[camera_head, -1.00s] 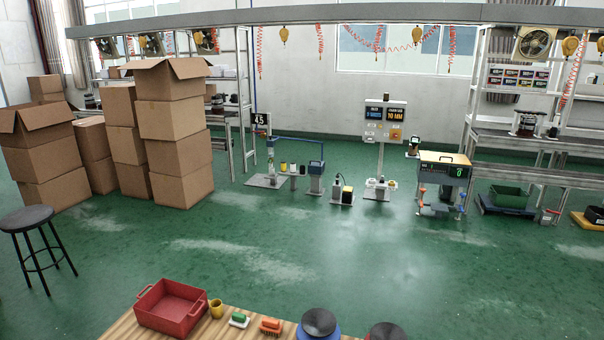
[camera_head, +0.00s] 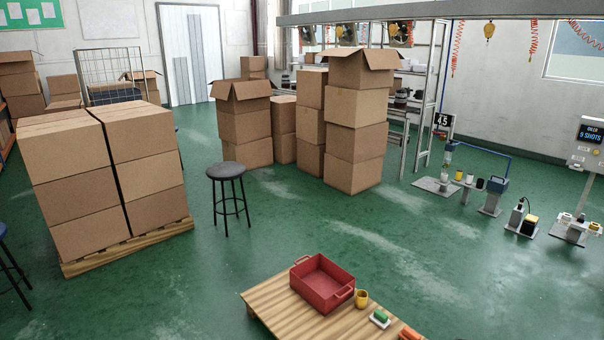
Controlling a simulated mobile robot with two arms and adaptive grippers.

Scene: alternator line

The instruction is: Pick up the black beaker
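I cannot make out a black beaker for certain. A small dark cylinder (camera_head: 480,184) stands beside a pale one and a yellow one at the floor-level equipment on the right, but it is too small to identify. A yellow mug (camera_head: 361,298) stands on the low wooden table (camera_head: 280,306), just right of a red bin (camera_head: 322,283). Neither of my grippers is in view.
A green brush (camera_head: 380,318) and an orange brush (camera_head: 409,333) lie near the mug. A black stool (camera_head: 227,171), a pallet (camera_head: 130,246) of stacked boxes (camera_head: 70,180) and more box stacks (camera_head: 355,120) stand around. Green floor between the table and the equipment is clear.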

